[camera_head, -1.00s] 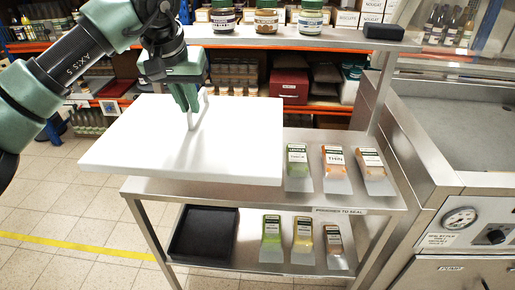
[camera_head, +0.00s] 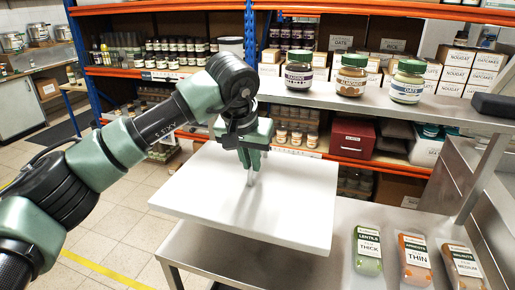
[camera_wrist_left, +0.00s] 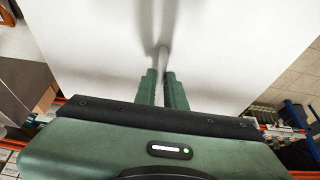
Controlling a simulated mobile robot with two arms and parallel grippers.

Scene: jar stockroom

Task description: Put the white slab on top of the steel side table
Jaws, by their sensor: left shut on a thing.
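The white slab (camera_head: 290,203) is a flat board with an upright handle on its top. My left gripper (camera_head: 251,172) is shut on that handle, and the slab lies level below it. In the left wrist view the white slab (camera_wrist_left: 80,40) fills most of the picture, with the handle between the fingers of my left gripper (camera_wrist_left: 162,78). The steel side table (camera_head: 335,275) shows under and to the right of the slab; the slab hides its left part. I cannot tell whether the slab touches the table. My right gripper is not in view.
Lentil pack (camera_head: 368,250), thin pack (camera_head: 414,260) and medium pack (camera_head: 462,266) lie on the table right of the slab. A raised steel shelf behind holds oats jar (camera_head: 407,82), almond jar (camera_head: 351,75) and another jar (camera_head: 298,71). A black block (camera_head: 494,105) sits at its right end.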

